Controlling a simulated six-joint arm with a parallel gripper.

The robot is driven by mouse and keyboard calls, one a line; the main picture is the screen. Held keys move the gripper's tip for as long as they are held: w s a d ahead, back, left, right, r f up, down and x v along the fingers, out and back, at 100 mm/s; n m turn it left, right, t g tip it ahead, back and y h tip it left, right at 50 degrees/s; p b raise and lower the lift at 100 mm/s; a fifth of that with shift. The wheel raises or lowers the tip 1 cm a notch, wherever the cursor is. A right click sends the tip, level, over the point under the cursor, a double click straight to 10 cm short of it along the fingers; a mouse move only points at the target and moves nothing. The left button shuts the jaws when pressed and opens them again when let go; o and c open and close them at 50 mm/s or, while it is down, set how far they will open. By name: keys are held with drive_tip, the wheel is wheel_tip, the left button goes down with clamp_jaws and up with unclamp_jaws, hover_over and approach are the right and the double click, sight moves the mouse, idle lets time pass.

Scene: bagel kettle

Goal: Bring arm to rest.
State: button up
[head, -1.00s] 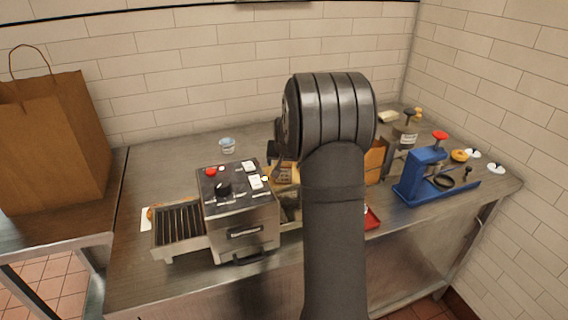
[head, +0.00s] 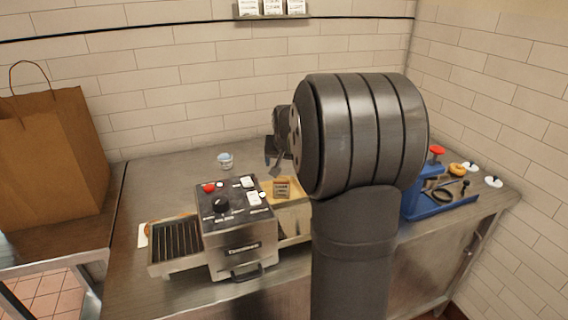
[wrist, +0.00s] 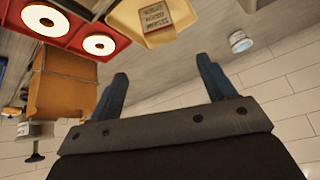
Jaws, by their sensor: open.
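My gripper shows in the wrist view (wrist: 162,90) with its two blue-grey fingers spread wide and nothing between them. In the head view my gripper (head: 274,158) is partly hidden behind my large dark arm link, raised above the back of the steel counter (head: 150,185). It touches nothing that I can see.
A toaster-like machine (head: 238,235) stands at the counter's front. A yellow tray (head: 297,187), a small cup (head: 225,160) and a blue press (head: 425,200) are nearby. A paper bag (head: 50,150) stands left. The wrist view shows a red tray (wrist: 72,33) with white rings and a cardboard box (wrist: 62,85).

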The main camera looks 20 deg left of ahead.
sight(282, 178)
drive_tip(key=x, duration=1.2)
drive_tip(key=shift+a, duration=0.1)
drive_tip(key=shift+r, duration=1.95)
